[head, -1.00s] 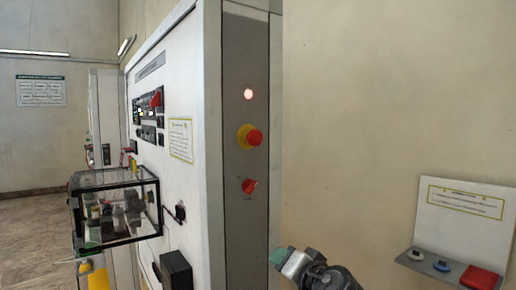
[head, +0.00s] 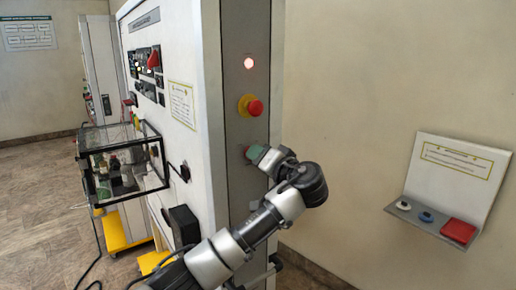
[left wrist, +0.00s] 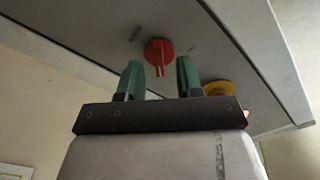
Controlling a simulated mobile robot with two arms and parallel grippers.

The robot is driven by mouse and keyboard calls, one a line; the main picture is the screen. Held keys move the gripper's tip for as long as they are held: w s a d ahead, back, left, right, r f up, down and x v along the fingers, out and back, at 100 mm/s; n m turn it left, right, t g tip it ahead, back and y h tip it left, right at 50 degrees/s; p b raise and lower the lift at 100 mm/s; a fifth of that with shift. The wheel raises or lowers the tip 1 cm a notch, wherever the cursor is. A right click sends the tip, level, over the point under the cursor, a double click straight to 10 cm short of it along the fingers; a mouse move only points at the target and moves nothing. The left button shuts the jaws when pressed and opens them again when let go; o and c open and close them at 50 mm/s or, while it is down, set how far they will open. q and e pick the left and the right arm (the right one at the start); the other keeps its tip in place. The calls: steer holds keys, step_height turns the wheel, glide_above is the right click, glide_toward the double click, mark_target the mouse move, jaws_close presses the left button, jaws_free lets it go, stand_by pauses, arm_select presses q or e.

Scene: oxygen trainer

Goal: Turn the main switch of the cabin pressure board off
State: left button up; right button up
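The red rotary switch (left wrist: 158,52) sits on the narrow grey side panel (head: 232,60) of the cabin pressure board (head: 188,60). In the left wrist view its raised grip shows between the fingertips of my left gripper (left wrist: 159,78). The two green fingers are open, one on each side of the switch, with gaps to its grip. In the head view my left gripper (head: 258,154) is at the panel below the yellow and red stop button (head: 252,106) and covers most of the switch. The lamp (head: 249,63) above glows. My right gripper is not seen.
A clear box with a black frame (head: 122,165) juts from the board's front at left. A small wall shelf (head: 430,222) with several buttons is at right. The wall between the board and shelf is bare.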

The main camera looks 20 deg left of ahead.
arm_select(q)
steer(key=shift+w+a, duration=0.3)
steer(key=shift+a, duration=0.05)
steer(key=shift+c, duration=0.3)
jaws_close()
steer(key=shift+s+n+b, duration=0.15)
steer(key=shift+n+b, duration=8.65)
steer(key=shift+b, duration=0.65)
steer(key=shift+n, duration=0.3)
